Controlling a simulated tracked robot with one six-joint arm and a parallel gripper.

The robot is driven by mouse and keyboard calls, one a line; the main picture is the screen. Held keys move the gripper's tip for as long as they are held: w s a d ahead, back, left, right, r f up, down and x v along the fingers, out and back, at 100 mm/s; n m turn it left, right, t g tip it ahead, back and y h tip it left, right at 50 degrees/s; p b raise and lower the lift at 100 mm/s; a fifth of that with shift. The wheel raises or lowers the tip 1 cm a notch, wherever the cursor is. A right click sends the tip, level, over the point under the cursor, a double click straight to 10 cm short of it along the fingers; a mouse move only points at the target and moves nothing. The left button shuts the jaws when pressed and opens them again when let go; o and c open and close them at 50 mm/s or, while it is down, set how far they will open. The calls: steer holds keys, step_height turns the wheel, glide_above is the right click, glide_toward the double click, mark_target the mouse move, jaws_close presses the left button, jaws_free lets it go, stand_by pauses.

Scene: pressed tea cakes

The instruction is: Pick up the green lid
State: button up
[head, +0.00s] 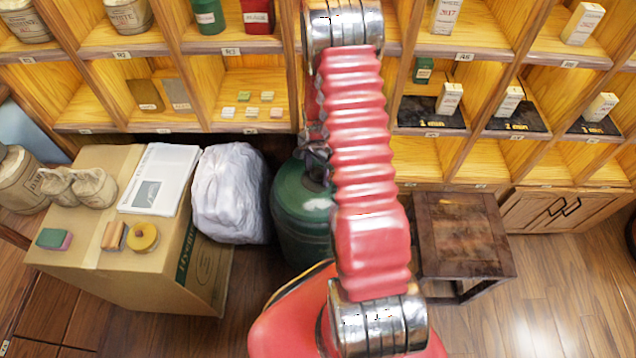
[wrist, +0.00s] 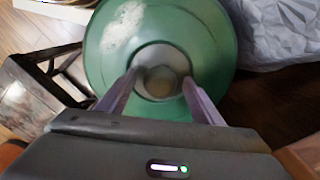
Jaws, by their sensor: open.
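The green lid (wrist: 212,45) is a round, domed green disc with a pale worn patch, filling the upper middle of the wrist view. At its centre is a pale ring with a round knob (wrist: 158,82). My gripper (wrist: 158,78) is open, one finger on each side of the knob, with a gap showing on both sides. I cannot tell how far above the lid the fingertips are. In the head view a large green vessel (head: 298,222) stands on the floor, partly hidden behind my red arm; its top is mostly covered.
A crumpled grey-white bag (head: 230,190) stands left of the vessel, beside a cardboard box (head: 90,265) bearing small items. A dark wooden stool (head: 462,235) stands to the right. Wooden shelves (head: 440,48) with tins and boxes line the back.

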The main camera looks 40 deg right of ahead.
steer(key=shift+c, duration=0.5)
jaws_close()
stand_by(0.4)
